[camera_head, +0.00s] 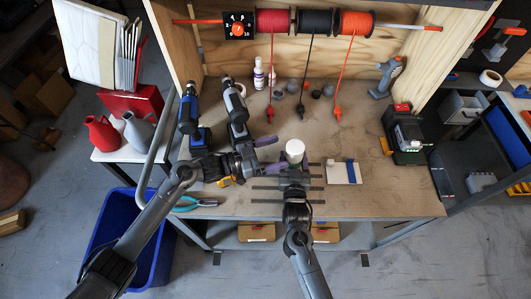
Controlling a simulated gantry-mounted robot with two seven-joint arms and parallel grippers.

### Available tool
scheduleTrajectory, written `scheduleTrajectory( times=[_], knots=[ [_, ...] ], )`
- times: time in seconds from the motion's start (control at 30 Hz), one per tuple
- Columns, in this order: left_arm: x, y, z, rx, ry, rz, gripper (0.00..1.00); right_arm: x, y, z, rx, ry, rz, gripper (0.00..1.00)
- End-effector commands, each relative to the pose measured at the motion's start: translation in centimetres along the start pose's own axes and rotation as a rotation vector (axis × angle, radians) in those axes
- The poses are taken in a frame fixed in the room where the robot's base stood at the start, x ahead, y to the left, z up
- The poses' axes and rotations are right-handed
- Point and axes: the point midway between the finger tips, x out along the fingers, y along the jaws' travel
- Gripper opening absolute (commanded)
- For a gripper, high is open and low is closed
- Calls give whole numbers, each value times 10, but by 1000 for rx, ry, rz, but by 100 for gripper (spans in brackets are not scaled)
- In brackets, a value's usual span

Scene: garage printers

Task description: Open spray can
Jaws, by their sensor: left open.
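The spray can (295,148) shows as a pale round white top near the front middle of the workbench in the head view. Its lower body is largely hidden by my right gripper. My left gripper (271,154) is open, its two purple-grey fingers spread and pointing right towards the can, a little to its left. It appears empty. My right gripper (296,166) reaches up from below, at the near side of the can. Its fingers are mostly hidden, so I cannot tell whether they grip the can.
The workbench (350,201) holds drills (188,112) at left, a white-and-blue piece (344,172) right of the can, pliers (195,203) at the front left, and a dark green box (407,137) at right. Spools (314,21) hang above. A blue bin (105,228) stands left.

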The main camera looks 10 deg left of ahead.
Motion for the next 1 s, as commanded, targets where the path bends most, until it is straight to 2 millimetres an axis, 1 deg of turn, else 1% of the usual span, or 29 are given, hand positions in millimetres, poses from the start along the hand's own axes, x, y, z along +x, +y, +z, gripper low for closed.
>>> scheduleTrajectory(
  times=[0.03,0.2,0.4,0.5,0.7,1.0],
  knots=[
    [10,0,-1,0,3,1,88,0,1,1,-1,-2,1,10],
    [38,0,-1,-1,2,0,88,0,1,1,-1,-2,1,10],
    [66,0,-1,-1,1,1,88,0,1,1,-1,-2,1,10],
    [76,-1,-1,-1,2,-1,88,0,1,1,-1,-2,1,10],
    [86,0,0,1,0,-1,88,0,1,1,-1,-2,2,10],
    [87,0,0,1,0,0,88,0,1,1,-1,-2,1,10]
  ],
)
